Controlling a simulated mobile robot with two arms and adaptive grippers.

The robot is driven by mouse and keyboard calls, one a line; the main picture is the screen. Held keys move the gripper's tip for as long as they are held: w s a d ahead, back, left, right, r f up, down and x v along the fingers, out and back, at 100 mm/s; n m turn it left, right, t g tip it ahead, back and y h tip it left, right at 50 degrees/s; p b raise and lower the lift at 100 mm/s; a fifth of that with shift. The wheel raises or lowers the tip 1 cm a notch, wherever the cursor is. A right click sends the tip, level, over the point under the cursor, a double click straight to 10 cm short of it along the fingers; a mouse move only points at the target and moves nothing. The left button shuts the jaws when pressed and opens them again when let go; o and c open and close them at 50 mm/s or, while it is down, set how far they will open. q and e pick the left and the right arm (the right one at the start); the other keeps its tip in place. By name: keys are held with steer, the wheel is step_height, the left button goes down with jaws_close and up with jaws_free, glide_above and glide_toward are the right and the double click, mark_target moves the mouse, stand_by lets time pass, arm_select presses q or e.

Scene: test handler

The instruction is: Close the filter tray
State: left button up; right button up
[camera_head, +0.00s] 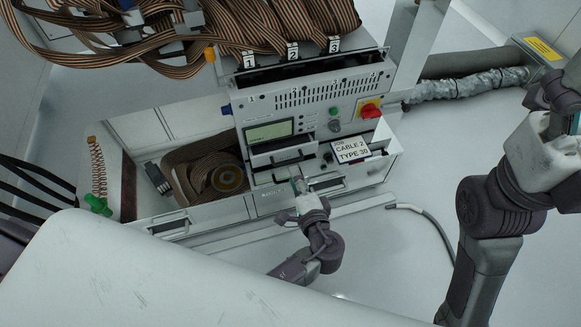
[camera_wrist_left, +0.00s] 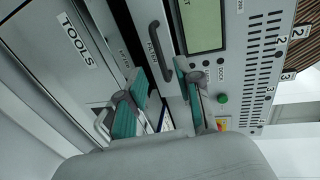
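The filter tray (camera_head: 283,152) is in the front of the white machine, below its display. It seems to stand out from the front; how far is hard to tell. In the left wrist view, its FILTER-labelled front (camera_wrist_left: 147,32) and dark bar handle (camera_wrist_left: 160,52) show near the top middle. My left gripper (camera_head: 298,184) is close in front of the machine, just below the tray. Its teal-padded fingers (camera_wrist_left: 163,100) are apart with nothing clearly between them; contact with the tray cannot be told. My right gripper (camera_head: 574,120) is at the far right, cut by the frame edge.
A TOOLS-labelled drawer front (camera_wrist_left: 78,38) lies below the tray. A compartment with a brown coil (camera_head: 205,170) is left of the machine. A card reading CABLE 2 (camera_head: 350,149) and a red knob (camera_head: 371,111) are to the right. A grey hose (camera_head: 425,214) lies on the white surface.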

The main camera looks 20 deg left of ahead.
arm_select(q)
steer(key=shift+b+x, duration=0.75)
steer(key=shift+x, duration=1.95)
jaws_close()
